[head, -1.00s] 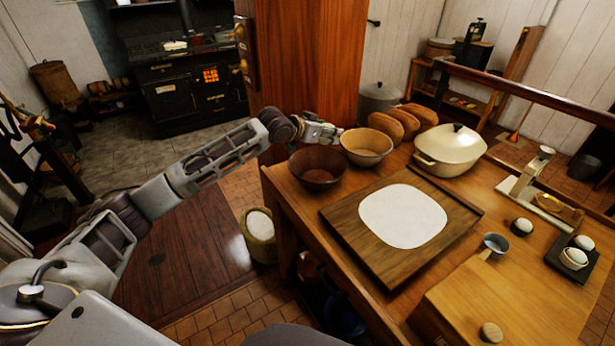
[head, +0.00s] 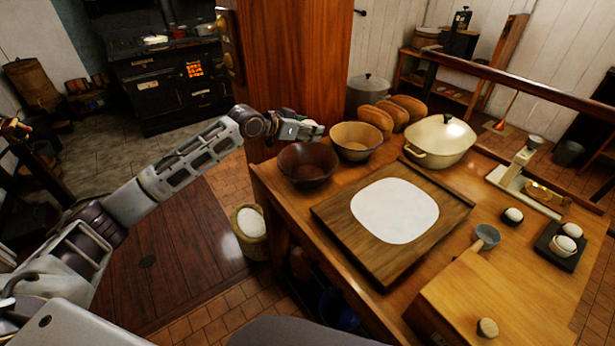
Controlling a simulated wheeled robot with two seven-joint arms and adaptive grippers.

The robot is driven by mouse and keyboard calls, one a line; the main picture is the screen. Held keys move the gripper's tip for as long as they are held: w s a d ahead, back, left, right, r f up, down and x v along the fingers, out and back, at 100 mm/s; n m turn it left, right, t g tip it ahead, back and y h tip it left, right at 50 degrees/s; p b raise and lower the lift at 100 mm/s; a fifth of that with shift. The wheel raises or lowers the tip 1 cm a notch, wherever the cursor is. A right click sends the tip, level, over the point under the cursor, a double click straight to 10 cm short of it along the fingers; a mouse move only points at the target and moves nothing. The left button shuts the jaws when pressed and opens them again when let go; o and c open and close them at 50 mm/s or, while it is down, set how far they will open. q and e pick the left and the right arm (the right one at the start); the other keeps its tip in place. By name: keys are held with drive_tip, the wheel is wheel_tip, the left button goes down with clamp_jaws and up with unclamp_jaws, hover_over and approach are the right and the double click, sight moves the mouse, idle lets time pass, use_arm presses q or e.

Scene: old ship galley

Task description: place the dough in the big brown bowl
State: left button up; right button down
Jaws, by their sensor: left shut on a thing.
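A dark brown bowl (head: 308,178) stands near the table's far left corner, and a lighter tan-brown bowl (head: 356,152) stands just behind it to the right. My left gripper (head: 315,131) is above and behind the dark bowl, beside the tan bowl's left rim. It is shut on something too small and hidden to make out. A flat white rounded patch (head: 395,210) lies on the wooden board (head: 345,237); I cannot tell whether it is dough or flour. My right gripper is not in view.
Bread loaves (head: 391,114) and a cream lidded pot (head: 441,141) stand behind the board. A grey cup (head: 487,236), a scale (head: 523,170) and small pale round items (head: 513,215) are at the right. A wooden pillar (head: 293,70) rises behind my left gripper.

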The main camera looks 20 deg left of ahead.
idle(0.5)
use_arm(q)
drive_tip(key=shift+f, duration=2.45)
drive_tip(key=shift+f, duration=0.1)
drive_tip(key=shift+f, duration=2.45)
drive_tip(key=shift+f, duration=0.6)
drive_tip(key=o, duration=1.2)
drive_tip(key=shift+o, duration=0.2)
drive_tip(key=shift+r, duration=0.15)
